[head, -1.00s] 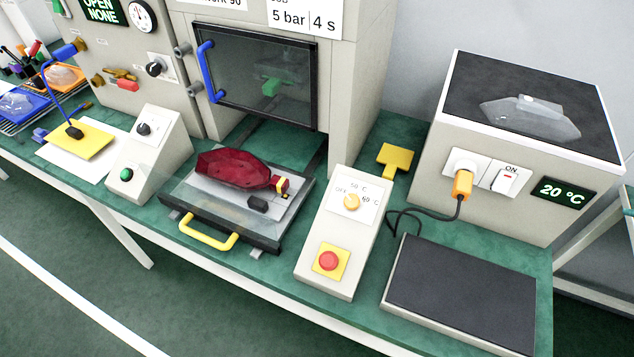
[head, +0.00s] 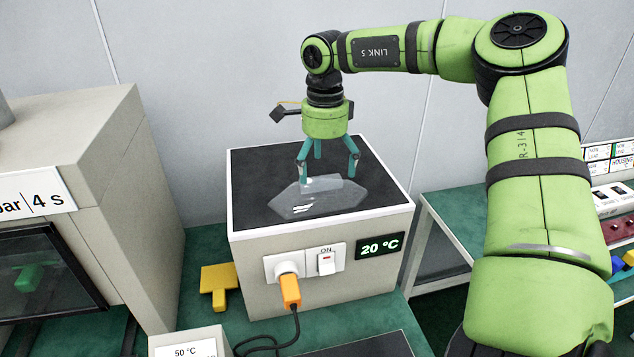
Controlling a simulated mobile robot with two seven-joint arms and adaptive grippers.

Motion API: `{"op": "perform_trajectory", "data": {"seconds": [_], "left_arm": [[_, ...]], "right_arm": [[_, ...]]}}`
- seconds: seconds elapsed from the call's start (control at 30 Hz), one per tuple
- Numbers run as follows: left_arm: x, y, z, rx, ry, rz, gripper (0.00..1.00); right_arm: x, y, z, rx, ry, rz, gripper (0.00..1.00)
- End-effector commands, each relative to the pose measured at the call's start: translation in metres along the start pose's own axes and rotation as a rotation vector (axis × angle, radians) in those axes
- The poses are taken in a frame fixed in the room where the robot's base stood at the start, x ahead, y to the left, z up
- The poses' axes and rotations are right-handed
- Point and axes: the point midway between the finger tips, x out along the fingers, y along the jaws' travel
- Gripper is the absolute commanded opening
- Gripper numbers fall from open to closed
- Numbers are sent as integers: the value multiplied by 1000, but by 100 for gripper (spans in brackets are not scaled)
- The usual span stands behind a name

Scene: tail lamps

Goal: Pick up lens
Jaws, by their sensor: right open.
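The clear lens (head: 318,203) lies flat on the black top of the heater box (head: 385,184). It is a transparent, pointed piece with a small raised block on its upper side. My right gripper (head: 327,172) comes down from above over the far side of the lens, with teal fingers spread open. The fingertips are close to the raised block; I cannot tell whether they touch it. No held thing shows between the fingers. My left gripper is not in view.
The box front carries an orange plug (head: 289,290), a switch (head: 327,261) and a display reading 20 °C (head: 380,246). A yellow T-shaped piece (head: 219,283) is left of it. A press cabinet (head: 85,190) stands left. A shelf with parts (head: 612,200) is right.

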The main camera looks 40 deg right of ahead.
Motion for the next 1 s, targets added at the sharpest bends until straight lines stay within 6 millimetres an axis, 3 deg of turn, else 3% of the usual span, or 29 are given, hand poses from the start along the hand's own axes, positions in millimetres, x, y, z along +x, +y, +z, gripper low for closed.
{"op": "perform_trajectory", "data": {"seconds": [0.03,0.2,0.47,0.67,0.7,1.0], "left_arm": [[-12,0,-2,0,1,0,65],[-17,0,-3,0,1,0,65],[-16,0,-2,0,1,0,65],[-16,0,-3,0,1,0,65],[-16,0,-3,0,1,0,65],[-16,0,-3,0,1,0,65]], "right_arm": [[4,3,-2,0,-1,7,94],[26,1,-2,3,0,2,94],[30,1,-2,4,-2,-1,94],[30,1,-2,4,-2,-1,18],[30,1,-2,4,-1,-1,14],[30,1,-2,4,-1,0,13]]}}
